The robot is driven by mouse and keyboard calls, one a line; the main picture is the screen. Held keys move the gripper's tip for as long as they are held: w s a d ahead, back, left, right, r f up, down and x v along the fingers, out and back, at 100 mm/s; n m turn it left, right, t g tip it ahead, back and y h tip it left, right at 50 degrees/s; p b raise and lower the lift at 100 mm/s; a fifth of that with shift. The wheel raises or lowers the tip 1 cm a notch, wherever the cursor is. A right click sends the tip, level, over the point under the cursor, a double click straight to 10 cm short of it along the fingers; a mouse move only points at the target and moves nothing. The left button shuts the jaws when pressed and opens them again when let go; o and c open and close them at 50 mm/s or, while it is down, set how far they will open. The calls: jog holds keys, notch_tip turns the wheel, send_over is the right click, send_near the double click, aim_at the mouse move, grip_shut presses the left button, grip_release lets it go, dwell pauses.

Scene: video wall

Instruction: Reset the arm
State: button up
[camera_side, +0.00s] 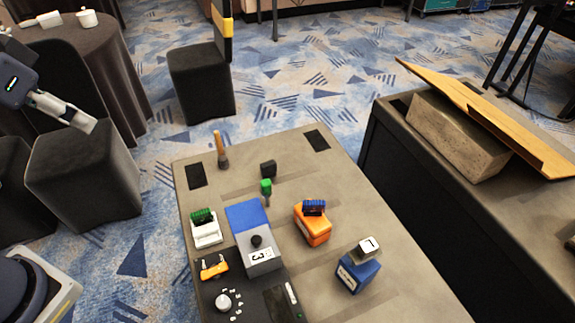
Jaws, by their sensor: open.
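My gripper (82,118) is at the left of the side view, held out over the floor area left of the worktable (390,296). It is silvery, points down and to the right, and is open with nothing seen in it. It is apart from the table and everything on it. In the picture it overlaps a dark cube-shaped seat (85,170); whether it touches the seat I cannot tell.
The table holds an upright wooden-handled tool (220,150), a blue-and-grey box (262,262), a green-topped white block (206,234), an orange block (313,230) and a blue block (357,276) topped by a white cube (368,248). A counter (395,130) stands right.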

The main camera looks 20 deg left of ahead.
jog(key=shift+n, duration=0.4)
jog(key=s, duration=0.1)
jog(key=s+a, duration=0.1)
jog(key=s+f, duration=0.1)
jog(key=shift+s+a, duration=0.25)
jog(key=shift+s, duration=0.05)
